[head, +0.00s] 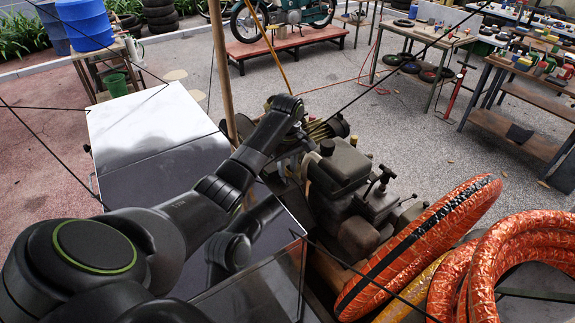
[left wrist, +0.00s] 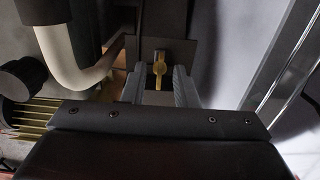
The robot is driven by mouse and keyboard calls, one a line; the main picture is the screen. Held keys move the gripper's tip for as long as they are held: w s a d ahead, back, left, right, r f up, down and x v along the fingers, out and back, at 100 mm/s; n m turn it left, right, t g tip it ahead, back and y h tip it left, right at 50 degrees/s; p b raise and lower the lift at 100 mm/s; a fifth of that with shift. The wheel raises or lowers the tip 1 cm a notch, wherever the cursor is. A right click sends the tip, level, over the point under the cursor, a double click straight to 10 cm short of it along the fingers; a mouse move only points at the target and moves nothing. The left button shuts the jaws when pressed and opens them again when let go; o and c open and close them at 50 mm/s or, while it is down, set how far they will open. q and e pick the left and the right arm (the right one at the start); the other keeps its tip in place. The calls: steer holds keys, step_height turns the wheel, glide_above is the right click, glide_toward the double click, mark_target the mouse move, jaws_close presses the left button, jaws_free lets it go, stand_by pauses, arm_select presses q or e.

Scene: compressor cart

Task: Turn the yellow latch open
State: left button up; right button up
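The yellow latch (left wrist: 159,68) shows in the left wrist view as a small upright tab with a rounded lower end, in front of a dark plate (left wrist: 170,48). My left gripper (left wrist: 161,73) has its two grey fingers apart, one on each side of the latch. Narrow gaps show between the latch and both fingers; I cannot tell whether the tips touch the plate. In the head view my left arm reaches over the compressor cart. Its wrist hides the latch and most of the fingers there. My right gripper is not in view.
In the left wrist view a pale curved pipe (left wrist: 75,68) and yellowish fins (left wrist: 32,115) lie close on the left. The head view shows the engine (head: 345,180), a pale metal panel (head: 140,130) and orange hose coils (head: 430,235) near the arm. Paved floor lies beyond.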

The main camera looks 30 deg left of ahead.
arm_select(q)
jaws_close()
steer(key=m, duration=0.3)
steer(key=shift+m, duration=0.4)
steer(key=m, duration=0.3)
steer(key=shift+m, duration=0.3)
steer(key=m, duration=0.5)
steer(key=shift+m, duration=2.8)
jaws_free()
